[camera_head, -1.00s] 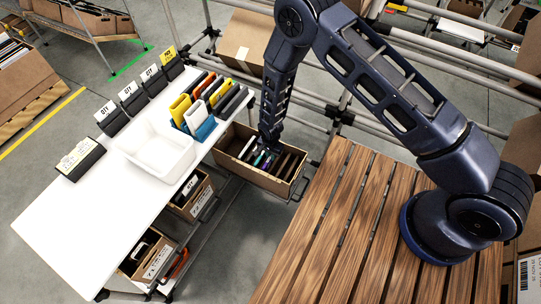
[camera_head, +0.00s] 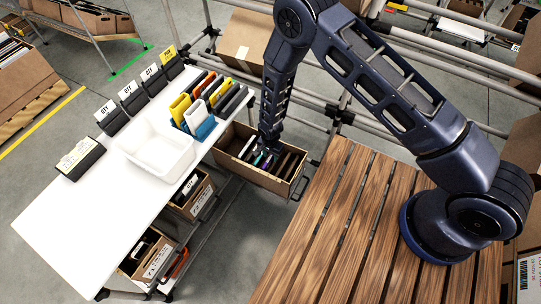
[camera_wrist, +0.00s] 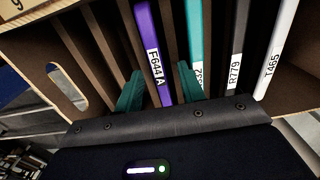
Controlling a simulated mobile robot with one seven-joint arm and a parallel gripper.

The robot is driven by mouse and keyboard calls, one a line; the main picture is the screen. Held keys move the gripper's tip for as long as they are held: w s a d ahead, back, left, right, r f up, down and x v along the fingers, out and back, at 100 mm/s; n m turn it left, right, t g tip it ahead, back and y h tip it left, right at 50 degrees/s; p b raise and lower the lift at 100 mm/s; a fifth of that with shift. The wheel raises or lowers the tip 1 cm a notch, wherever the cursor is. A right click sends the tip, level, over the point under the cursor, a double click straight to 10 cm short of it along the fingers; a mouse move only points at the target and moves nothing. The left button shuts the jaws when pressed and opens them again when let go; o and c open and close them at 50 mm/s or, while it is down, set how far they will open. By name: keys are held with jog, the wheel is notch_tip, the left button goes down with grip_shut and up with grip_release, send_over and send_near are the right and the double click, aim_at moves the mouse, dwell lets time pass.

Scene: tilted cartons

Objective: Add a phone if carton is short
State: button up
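The open cardboard carton (camera_head: 286,188) sits beside the white table, with slim phones standing between its dividers. Slots at the left look empty. My gripper (camera_wrist: 159,88) is open, its green fingers on either side of the purple phone with visible gaps. In the head view my gripper (camera_head: 268,147) reaches down into the carton; its fingertips are hard to make out.
On the white table (camera_head: 75,230) stand a white bin (camera_head: 155,155), a rack of coloured phones (camera_head: 205,130) and several black card holders marked QTY (camera_head: 133,97). Other cartons (camera_head: 190,197) sit below the table edge. A slatted wooden surface (camera_head: 330,235) lies at the right.

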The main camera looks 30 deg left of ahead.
notch_tip(320, 180, up, 11)
dwell(0.8)
jog(key=shift+f, duration=0.1)
notch_tip(320, 180, up, 7)
dwell(0.9)
dwell(0.4)
